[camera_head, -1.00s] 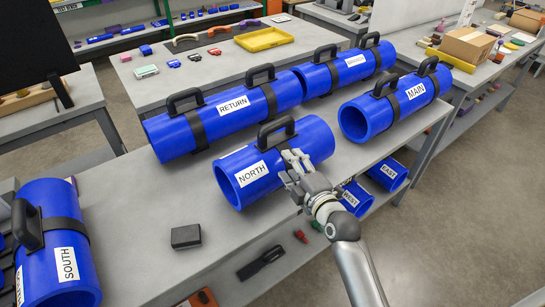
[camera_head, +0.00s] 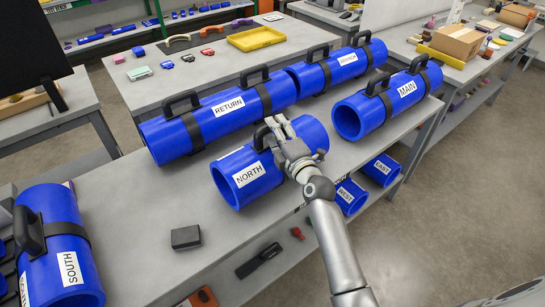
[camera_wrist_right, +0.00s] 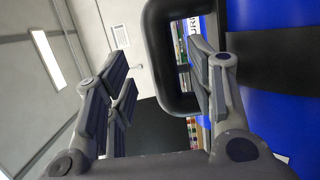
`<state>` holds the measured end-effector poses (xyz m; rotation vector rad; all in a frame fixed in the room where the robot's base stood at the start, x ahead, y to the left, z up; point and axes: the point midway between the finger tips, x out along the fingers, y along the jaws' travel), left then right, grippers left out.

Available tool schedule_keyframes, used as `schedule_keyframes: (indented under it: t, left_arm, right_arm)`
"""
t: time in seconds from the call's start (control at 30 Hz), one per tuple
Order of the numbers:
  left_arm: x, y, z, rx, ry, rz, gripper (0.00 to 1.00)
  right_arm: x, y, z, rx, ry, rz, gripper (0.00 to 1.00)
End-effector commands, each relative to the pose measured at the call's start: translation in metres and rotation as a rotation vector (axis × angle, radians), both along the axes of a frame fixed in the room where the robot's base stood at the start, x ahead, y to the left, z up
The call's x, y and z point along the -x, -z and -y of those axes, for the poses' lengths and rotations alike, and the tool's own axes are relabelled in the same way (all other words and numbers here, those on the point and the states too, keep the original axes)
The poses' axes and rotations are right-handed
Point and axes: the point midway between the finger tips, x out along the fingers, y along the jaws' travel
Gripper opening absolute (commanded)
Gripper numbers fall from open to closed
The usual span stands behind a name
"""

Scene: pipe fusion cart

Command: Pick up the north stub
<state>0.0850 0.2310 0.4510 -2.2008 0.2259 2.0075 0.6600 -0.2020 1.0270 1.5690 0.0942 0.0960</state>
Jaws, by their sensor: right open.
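The north stub (camera_head: 246,178) is a short blue pipe with a black strap and a white NORTH label, lying on the grey bench. My right gripper (camera_head: 279,126) is over its top in the head view and hides most of its handle. In the right wrist view my gripper (camera_wrist_right: 163,88) is open. The handle's black loop (camera_wrist_right: 157,62) shows with its outer bar between the two fingers. The right finger overlaps the loop's opening; I cannot tell whether it passes through. My left gripper is not in view.
The RETURN pipe (camera_head: 218,116) and BRANCH pipe (camera_head: 338,69) lie behind, the MAIN pipe (camera_head: 360,117) to the right, the SOUTH pipe (camera_head: 62,255) at left. A dark block (camera_head: 186,238) sits on the bench. WEST (camera_head: 351,195) and EAST (camera_head: 383,170) stubs are on the lower shelf.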

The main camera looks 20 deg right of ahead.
Motion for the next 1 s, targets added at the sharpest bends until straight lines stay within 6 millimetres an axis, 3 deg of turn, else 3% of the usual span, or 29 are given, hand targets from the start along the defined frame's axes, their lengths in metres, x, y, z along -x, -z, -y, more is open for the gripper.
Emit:
schedule_keyframes:
  t: [0.23,0.57,0.93,1.0]
  left_arm:
    - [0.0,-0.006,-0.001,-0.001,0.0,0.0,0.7]
    - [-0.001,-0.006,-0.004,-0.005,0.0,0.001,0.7]
    - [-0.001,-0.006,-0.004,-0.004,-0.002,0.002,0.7]
    - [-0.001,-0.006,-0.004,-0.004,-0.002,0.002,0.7]
  right_arm:
    - [-0.027,0.001,-0.003,-0.002,0.001,0.0,0.5]
    - [-0.032,0.002,-0.003,-0.001,0.001,0.0,0.5]
    - [-0.032,0.002,-0.003,0.0,0.0,0.0,0.04]
    - [-0.032,0.002,-0.003,0.0,0.0,0.0,0.0]
